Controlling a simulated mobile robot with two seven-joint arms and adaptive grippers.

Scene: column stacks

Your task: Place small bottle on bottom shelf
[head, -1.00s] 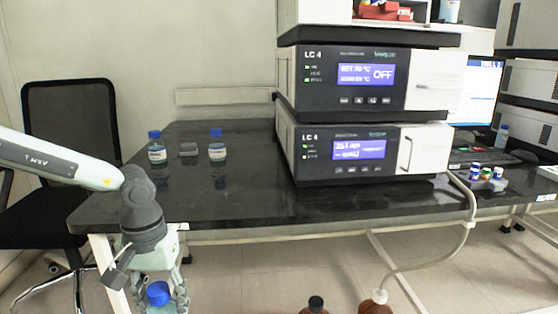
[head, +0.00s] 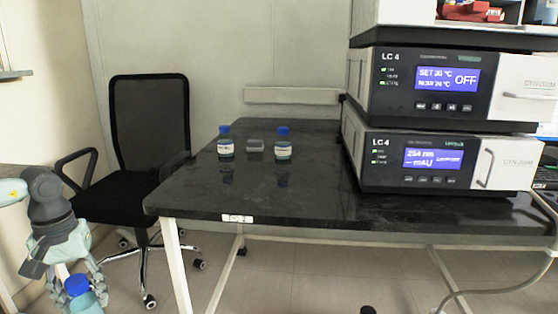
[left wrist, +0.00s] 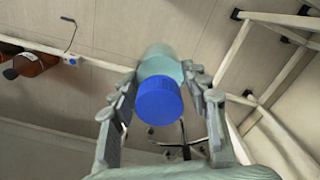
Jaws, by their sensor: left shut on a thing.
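My left gripper (head: 82,285) is at the lower left of the head view, shut on a small bottle (head: 84,300) with a blue cap. In the left wrist view the bottle (left wrist: 160,97) sits between the two fingers of the gripper (left wrist: 163,95), cap toward the camera. It is held in the air, left of the table and lower than its top. No bottom shelf can be clearly made out. My right gripper is not in view.
A black office chair (head: 150,120) stands left of the table. A brown bottle (left wrist: 35,64) shows in the left wrist view.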

